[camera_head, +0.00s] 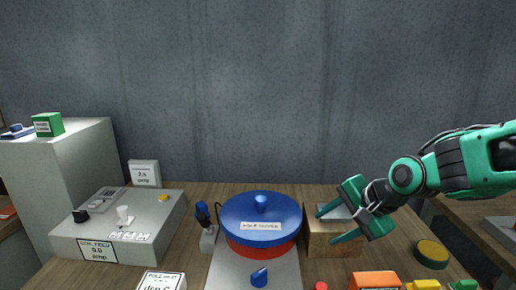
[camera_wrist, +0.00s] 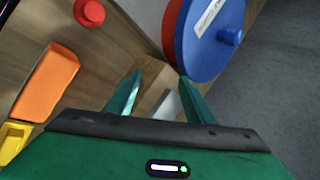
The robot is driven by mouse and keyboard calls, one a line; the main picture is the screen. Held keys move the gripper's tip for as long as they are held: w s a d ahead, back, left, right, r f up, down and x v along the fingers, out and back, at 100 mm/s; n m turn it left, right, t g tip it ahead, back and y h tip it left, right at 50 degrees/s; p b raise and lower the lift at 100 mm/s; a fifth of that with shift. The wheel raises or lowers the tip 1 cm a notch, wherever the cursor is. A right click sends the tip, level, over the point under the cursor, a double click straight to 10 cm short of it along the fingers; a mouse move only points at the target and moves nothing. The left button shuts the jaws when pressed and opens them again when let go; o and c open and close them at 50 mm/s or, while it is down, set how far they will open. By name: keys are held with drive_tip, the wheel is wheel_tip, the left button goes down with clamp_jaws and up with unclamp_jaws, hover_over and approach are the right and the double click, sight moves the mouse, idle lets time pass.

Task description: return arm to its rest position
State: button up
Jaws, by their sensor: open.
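My gripper (camera_head: 340,222) is green and open, with nothing between its fingers. In the head view it hangs at the right of the table, in front of and above a wooden block (camera_head: 318,246) with a grey top. My arm reaches in from the right edge. In the wrist view the two fingers (camera_wrist: 160,95) are spread apart, with a grey piece showing beyond them. The round blue-and-red magnet (camera_head: 261,222) with a blue knob sits to the left of my gripper; it also shows in the wrist view (camera_wrist: 212,40).
A grey control box (camera_head: 150,220) with a display stands at the left, beside a white cabinet (camera_head: 85,165) with a green box (camera_head: 48,124) on it. A blue-handled lever (camera_head: 203,214) stands left of the magnet. An orange block (camera_head: 375,280) and a yellow-topped disc (camera_head: 432,252) lie front right.

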drive_tip(key=s+d+f+n+g+h, duration=0.2)
drive_tip(key=s+d+n+g+h, duration=0.2)
drive_tip(key=s+d, duration=1.8)
drive_tip(key=s+g, duration=0.2)
drive_tip(key=s, duration=0.1)
drive_tip(key=shift+d+f+n, duration=0.15)
drive_tip(key=shift+f+n, duration=0.05)
drive_tip(key=shift+n, duration=0.2)
